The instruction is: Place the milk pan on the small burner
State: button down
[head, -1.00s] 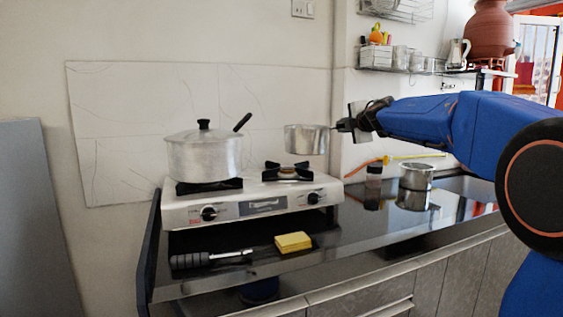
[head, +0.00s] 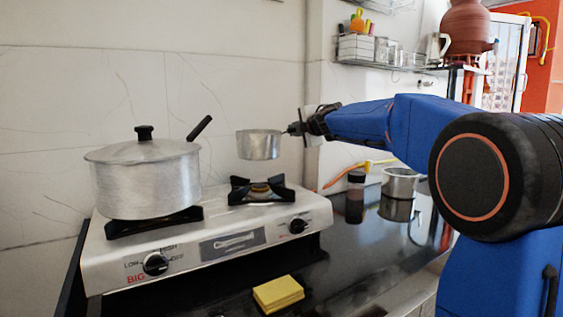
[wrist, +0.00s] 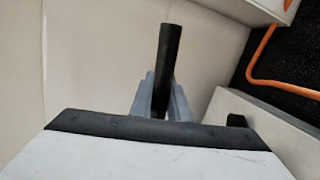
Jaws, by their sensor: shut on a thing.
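The milk pan (head: 258,146) is a small silver pot with a dark handle. It hangs upright in the air above the small burner (head: 262,190), with a clear gap below it. The small burner is the black grate on the right side of the stove. My gripper (head: 296,129) is to the right of the pan and shut on its handle. In the wrist view the dark handle (wrist: 169,55) stands between my grey fingers (wrist: 163,97); the pan's bowl is not visible there.
A large lidded pot (head: 145,178) sits on the left burner of the white stove (head: 210,245), its dark handle rising toward the small burner. A yellow sponge (head: 278,294) lies in front. A jar (head: 355,195) and an open metal pot (head: 399,182) stand to the right.

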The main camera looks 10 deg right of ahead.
notch_tip(320, 180, down, 8)
dwell(0.9)
jog(key=shift+f, duration=0.2)
jog(key=c, duration=1.7)
grip_release()
jog(key=shift+r, duration=0.15)
jog(key=v, duration=1.2)
